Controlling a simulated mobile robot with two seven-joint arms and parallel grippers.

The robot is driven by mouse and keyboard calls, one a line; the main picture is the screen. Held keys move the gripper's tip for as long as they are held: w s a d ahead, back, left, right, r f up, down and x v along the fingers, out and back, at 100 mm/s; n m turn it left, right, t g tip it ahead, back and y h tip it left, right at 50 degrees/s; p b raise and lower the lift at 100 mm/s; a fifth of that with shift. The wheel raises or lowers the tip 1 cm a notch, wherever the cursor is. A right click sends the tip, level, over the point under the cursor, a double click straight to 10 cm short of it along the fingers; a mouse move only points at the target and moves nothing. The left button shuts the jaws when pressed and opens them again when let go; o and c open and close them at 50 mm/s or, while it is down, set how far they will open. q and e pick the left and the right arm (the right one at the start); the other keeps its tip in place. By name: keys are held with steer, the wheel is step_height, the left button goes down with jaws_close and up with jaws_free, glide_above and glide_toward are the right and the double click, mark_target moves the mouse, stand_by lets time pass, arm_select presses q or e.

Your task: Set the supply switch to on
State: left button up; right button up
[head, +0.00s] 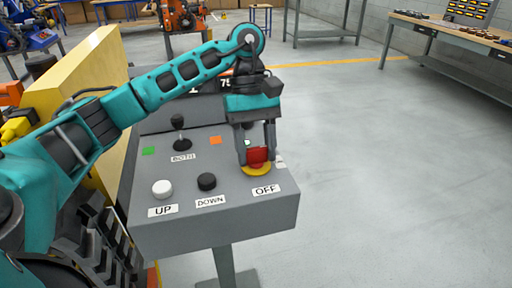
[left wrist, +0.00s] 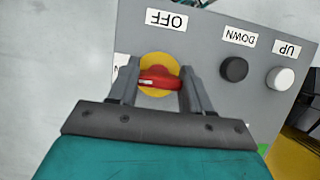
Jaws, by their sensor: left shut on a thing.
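The supply switch is a red knob (head: 258,156) on a yellow round plate (head: 256,170), at the right of a grey sloped control panel (head: 225,225). An OFF label (head: 265,190) is just in front of it. My left gripper (head: 256,155) reaches down from above with one finger on each side of the red knob. In the left wrist view the knob (left wrist: 160,83) lies crosswise between the fingers (left wrist: 160,88), its bar running from finger to finger over the yellow plate (left wrist: 158,61). The gripper is shut on it. My right gripper is not in view.
A white UP button (head: 162,189), a black DOWN button (head: 207,181) and a black lever (head: 180,135) share the panel. A dark display behind is partly hidden by my arm. A yellow slab (head: 85,75) stands at left. Open floor lies right; a workbench (head: 450,35) stands far right.

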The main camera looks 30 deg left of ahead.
arm_select(q)
steer(key=o, duration=1.1)
steer(key=shift+c, duration=0.2)
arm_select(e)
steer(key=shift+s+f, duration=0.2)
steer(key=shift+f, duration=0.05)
arm_select(q)
steer(key=shift+r, duration=0.1)
steer(key=p+v, duration=0.4)
steer(key=v, duration=0.8)
steer(key=shift+r, duration=0.35)
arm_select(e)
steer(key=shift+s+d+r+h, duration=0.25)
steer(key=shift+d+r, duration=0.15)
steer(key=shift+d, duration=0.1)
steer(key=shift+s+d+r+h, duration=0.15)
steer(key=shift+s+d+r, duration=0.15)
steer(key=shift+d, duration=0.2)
arm_select(q)
steer(key=shift+a, duration=0.1)
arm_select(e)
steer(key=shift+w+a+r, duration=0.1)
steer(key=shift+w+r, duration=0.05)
